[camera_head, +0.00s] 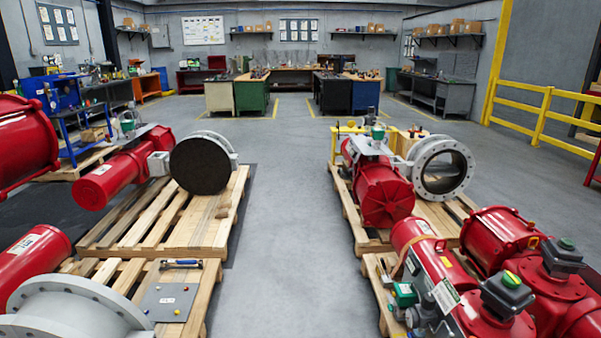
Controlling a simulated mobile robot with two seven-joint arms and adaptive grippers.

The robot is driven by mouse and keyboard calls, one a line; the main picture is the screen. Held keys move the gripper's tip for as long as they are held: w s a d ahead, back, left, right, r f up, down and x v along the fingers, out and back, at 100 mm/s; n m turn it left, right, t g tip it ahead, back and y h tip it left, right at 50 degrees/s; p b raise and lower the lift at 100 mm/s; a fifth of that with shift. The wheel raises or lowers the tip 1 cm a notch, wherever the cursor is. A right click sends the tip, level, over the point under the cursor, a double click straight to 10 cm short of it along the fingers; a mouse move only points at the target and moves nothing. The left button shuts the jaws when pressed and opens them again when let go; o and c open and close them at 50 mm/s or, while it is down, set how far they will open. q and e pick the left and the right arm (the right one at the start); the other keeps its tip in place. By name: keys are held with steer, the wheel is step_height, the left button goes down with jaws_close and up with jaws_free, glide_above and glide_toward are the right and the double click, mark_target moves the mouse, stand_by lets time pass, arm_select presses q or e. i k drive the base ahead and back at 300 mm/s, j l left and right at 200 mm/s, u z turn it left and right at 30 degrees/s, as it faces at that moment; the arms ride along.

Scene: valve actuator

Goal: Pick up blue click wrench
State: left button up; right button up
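The blue click wrench (181,263) lies across the near left wooden pallet, at the back edge of a grey plate. Its blue handle is at the right and its darker, silvery part is at the left. The grey plate (160,304) lies flat on the pallet slats and carries several small coloured pieces. Neither of my grippers shows in the head view, so their state cannot be seen.
A large grey flange (75,308) stands left of the plate. Pallets with red valve actuators (382,192) line both sides. A clear concrete aisle (292,225) runs between them. Workbenches (238,96) and a yellow railing (545,115) stand farther back.

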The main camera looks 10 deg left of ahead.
mark_target(163, 263)
steer(key=i+j+u, duration=0.15)
steer(key=i+u, duration=0.6)
steer(key=i+l+u, duration=0.15)
steer(key=i+u, duration=0.6)
steer(key=i, duration=0.25)
steer(key=i+l+u, duration=0.15)
steer(key=i+l, duration=0.15)
steer(key=i+l+u, duration=0.2)
steer(key=l, duration=0.25)
steer(key=i+l+u, duration=0.15)
steer(key=i+l, duration=0.2)
steer(key=i+l+u, duration=0.35)
steer(key=i+l, duration=0.2)
steer(key=l, duration=0.15)
steer(key=i+l+u, duration=0.4)
steer(key=l, duration=0.4)
steer(key=i, duration=0.1)
